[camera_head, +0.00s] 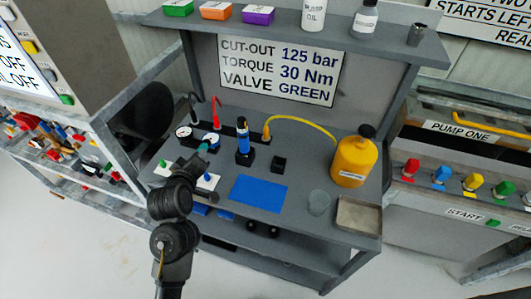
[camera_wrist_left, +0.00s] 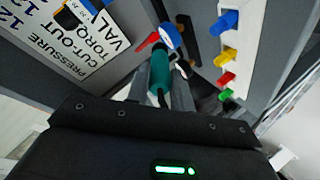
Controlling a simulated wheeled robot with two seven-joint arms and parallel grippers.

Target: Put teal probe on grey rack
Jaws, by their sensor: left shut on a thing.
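My left gripper (camera_head: 195,161) is over the left part of the grey bench, shut on the teal probe (camera_head: 203,148). In the left wrist view the teal probe (camera_wrist_left: 160,72) stands out between the fingers (camera_wrist_left: 164,96), its cable end toward the palm. In the head view my arm and gripper hide most of it. A dark grey rack (camera_head: 229,129) runs along the back of the bench, with a black probe (camera_head: 193,108) and a red probe (camera_head: 216,110) upright at its left. The gripper is in front of this rack, apart from it. My right gripper is out of view.
A blue-and-black tool (camera_head: 243,146) stands to the right, near a blue mat (camera_head: 258,193). A yellow bottle (camera_head: 353,160) and shallow tray (camera_head: 358,215) occupy the right end. A shelf (camera_head: 275,33) overhangs the back.

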